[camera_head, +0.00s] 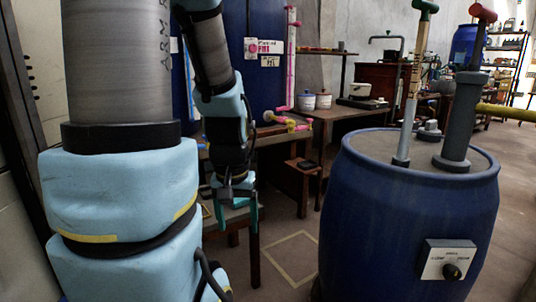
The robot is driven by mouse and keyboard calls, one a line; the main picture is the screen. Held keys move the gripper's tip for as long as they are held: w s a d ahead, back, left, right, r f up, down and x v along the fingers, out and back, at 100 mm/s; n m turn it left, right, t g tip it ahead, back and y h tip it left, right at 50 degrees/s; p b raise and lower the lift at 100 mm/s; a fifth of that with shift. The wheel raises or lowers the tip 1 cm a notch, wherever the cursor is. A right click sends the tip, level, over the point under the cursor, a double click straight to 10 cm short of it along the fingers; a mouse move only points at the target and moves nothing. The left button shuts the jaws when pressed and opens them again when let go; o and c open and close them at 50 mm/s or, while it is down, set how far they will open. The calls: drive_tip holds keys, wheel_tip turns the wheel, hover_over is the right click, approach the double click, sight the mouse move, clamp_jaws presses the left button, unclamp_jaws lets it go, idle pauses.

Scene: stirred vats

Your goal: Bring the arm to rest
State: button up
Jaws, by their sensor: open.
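My arm takes up the left of the head view, with a grey upper link and light blue joint covers. My gripper (236,212) hangs at the end of the arm, pointing down, with its teal fingers apart. No object shows between the fingers. A small low table or stool (243,215) stands behind and below it. Whether the fingers touch it cannot be told.
A large blue vat (400,235) with a knob panel (447,260) and two upright handles stands at the right. Wooden benches (345,112) with jars stand behind. A taped square (292,257) marks clear floor between arm and vat.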

wheel_tip(320, 180, up, 23)
drive_tip(key=p, duration=2)
drive_tip(key=shift+f, duration=0.2)
